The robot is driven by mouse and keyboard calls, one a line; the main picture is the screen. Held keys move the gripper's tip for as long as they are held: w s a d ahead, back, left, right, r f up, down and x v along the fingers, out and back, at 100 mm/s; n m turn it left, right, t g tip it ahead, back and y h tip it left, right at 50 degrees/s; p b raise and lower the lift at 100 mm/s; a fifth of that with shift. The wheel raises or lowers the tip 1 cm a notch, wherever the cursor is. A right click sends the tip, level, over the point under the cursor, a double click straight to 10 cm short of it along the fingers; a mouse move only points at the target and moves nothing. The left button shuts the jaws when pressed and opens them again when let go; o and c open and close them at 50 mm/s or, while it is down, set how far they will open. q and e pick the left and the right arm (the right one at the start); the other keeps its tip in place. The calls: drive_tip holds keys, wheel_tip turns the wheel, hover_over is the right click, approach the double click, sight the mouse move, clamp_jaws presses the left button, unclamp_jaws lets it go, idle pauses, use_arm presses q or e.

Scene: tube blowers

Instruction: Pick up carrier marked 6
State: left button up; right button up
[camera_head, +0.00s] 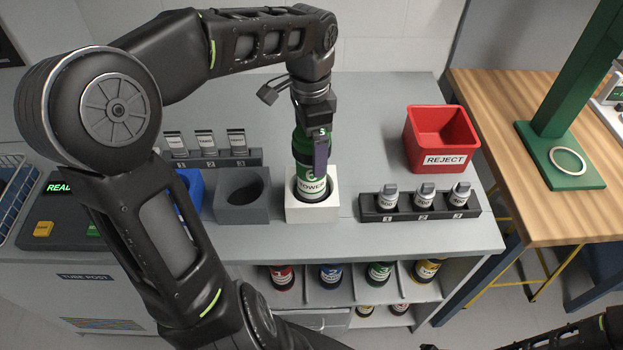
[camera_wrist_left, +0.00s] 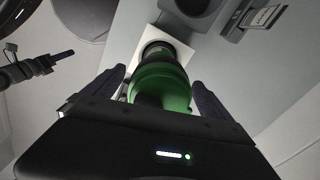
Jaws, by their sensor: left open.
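A green carrier (camera_head: 306,176) stands upright in a white square holder (camera_head: 325,212) on the grey counter. Its mark looks like a 6, partly covered by a finger, with a white label below. My left gripper (camera_head: 318,150) comes down over the carrier from above. In the left wrist view the open fingers of my left gripper (camera_wrist_left: 157,90) lie on either side of the green carrier (camera_wrist_left: 160,75), and I cannot tell whether they touch it. The white holder (camera_wrist_left: 178,45) shows beyond it. My right gripper is not in view.
A grey holder with an empty round hole (camera_head: 242,205) stands just left. A rack of labelled weights (camera_head: 420,215) and a red REJECT bin (camera_head: 436,130) stand to the right. A card rack (camera_head: 215,160) is behind. More carriers sit on a shelf (camera_head: 400,296) below.

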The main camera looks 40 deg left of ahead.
use_arm(q)
drive_tip(key=shift+c, duration=0.5)
clamp_jaws()
idle(0.7)
